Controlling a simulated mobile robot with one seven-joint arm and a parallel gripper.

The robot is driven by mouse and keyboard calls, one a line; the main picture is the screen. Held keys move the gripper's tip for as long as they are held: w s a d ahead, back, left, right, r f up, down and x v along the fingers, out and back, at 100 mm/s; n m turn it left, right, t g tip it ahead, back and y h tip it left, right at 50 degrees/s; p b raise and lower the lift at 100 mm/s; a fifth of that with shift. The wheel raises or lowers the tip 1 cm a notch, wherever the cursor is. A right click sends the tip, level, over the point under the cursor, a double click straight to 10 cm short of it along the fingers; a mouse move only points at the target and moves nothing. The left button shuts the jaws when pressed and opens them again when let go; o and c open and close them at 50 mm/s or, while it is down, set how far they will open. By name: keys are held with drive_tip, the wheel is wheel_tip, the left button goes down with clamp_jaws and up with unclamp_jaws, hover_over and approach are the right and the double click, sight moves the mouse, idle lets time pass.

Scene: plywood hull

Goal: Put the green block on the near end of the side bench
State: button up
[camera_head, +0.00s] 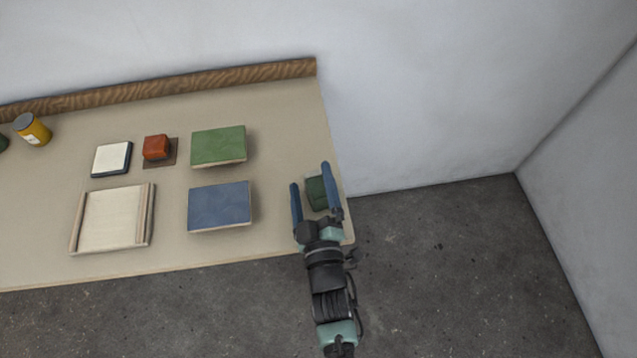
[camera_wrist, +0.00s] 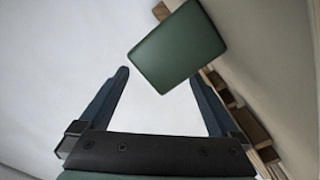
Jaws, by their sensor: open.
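The dark green block (camera_head: 316,194) is at the right end of the beige-topped bench (camera_head: 285,130), close to its right edge. My gripper (camera_head: 311,178) reaches in from the front right with its blue fingers open. In the head view the block shows between the two fingers, and the right finger partly hides it. In the wrist view the green block (camera_wrist: 178,45) looks large and tilted, near the tip of the right finger of my gripper (camera_wrist: 160,78). A clear gap shows to the left finger. I cannot tell whether a finger touches the block.
On the bench lie a green panel (camera_head: 218,146), a blue panel (camera_head: 219,206), a red block (camera_head: 156,147) on a brown square, a white-topped slab (camera_head: 112,159), a shallow wooden tray (camera_head: 151,200) and a yellow can (camera_head: 33,130). A wooden strip (camera_head: 200,82) edges the back. Right floor is clear.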

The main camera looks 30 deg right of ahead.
drive_tip(key=b+v, duration=0.2)
drive_tip(key=v, duration=1)
drive_tip(key=shift+r+b, duration=0.15)
drive_tip(key=shift+b, duration=0.15)
drive_tip(key=w+a+r+m+t, duration=0.15)
drive_tip(key=w+r, duration=0.35)
drive_tip(key=r, duration=0.6)
drive_tip(key=w+r+m+t+y, duration=0.15)
drive_tip(key=w+r, duration=0.35)
drive_tip(key=r, duration=0.7)
drive_tip(key=w+a+r+m+t+h, duration=0.15)
drive_tip(key=w+r, duration=0.35)
drive_tip(key=r, duration=0.6)
drive_tip(key=s+a+r+t+y, duration=0.1)
drive_tip(key=s+a+r, duration=0.1)
drive_tip(key=r, duration=0.6)
drive_tip(key=s+a+r+m+t+y, duration=0.1)
drive_tip(key=s+a+r+t+y, duration=0.1)
drive_tip(key=r, duration=0.7)
drive_tip(key=s+a+r+t+y, duration=0.2)
drive_tip(key=s+r, duration=0.3)
drive_tip(key=r, duration=0.3)
drive_tip(key=shift+a+r, duration=0.25)
drive_tip(key=shift+a, duration=0.65)
drive_tip(key=shift+a+t, duration=0.1)
drive_tip(key=shift+t, duration=0.15)
